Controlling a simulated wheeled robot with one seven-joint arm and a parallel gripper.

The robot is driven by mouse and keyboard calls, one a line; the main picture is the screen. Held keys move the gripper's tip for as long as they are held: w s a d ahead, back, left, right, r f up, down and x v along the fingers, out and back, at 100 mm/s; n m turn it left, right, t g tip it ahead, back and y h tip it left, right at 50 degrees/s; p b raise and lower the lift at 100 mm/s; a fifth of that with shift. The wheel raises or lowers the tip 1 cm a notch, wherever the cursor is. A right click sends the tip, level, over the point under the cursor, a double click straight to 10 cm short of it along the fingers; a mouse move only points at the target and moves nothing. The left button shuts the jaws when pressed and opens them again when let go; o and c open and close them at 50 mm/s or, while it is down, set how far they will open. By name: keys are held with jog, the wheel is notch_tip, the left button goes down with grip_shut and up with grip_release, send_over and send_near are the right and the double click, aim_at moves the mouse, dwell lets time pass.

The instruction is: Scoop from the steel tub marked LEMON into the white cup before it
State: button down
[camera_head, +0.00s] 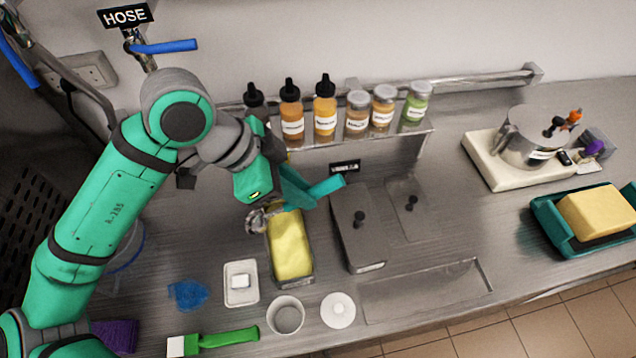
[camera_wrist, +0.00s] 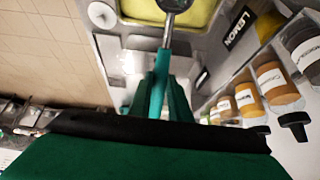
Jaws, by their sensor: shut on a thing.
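A narrow steel tub (camera_head: 308,262) filled with yellow ice cream stands mid-counter in the head view. Its yellow surface shows at the top of the wrist view, near a black LEMON sign (camera_wrist: 238,25). My gripper (camera_head: 296,188) is above the tub's far end, shut on a scoop with a teal handle (camera_wrist: 160,80). The scoop's metal bowl (camera_head: 262,217) is at the tub's far left corner; I cannot tell whether it touches the yellow or holds any. The white cup (camera_head: 287,316) stands upright before the tub's near end; no filling shows in it.
A white lid (camera_head: 338,310) lies right of the cup, and a small white dish (camera_head: 241,283) left of the tub. A lidded steel tub (camera_head: 357,230) stands close right. Bottles (camera_head: 325,105) line the shelf behind. A green-handled brush (camera_head: 215,340) lies at the front.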

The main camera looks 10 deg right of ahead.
aim_at(324, 187)
jog(key=shift+h, duration=0.4)
jog(key=d, duration=0.4)
jog(key=shift+s+d+r, duration=0.15)
jog(key=shift+s+r, duration=0.05)
jog(key=shift+r, duration=0.1)
jog(key=shift+f, duration=3.75)
jog(key=shift+w+d+r+y, duration=0.1)
jog(key=shift+d+r+y, duration=0.4)
jog(key=shift+y, duration=0.35)
jog(key=shift+d+r+y, duration=0.35)
jog(key=shift+r+y, duration=0.25)
jog(key=shift+y, duration=0.3)
jog(key=shift+w+d+r+y, duration=0.1)
jog(key=shift+d+r+y, duration=0.4)
jog(key=shift+y, duration=0.35)
jog(key=shift+a, duration=0.1)
jog(key=shift+a, duration=0.1)
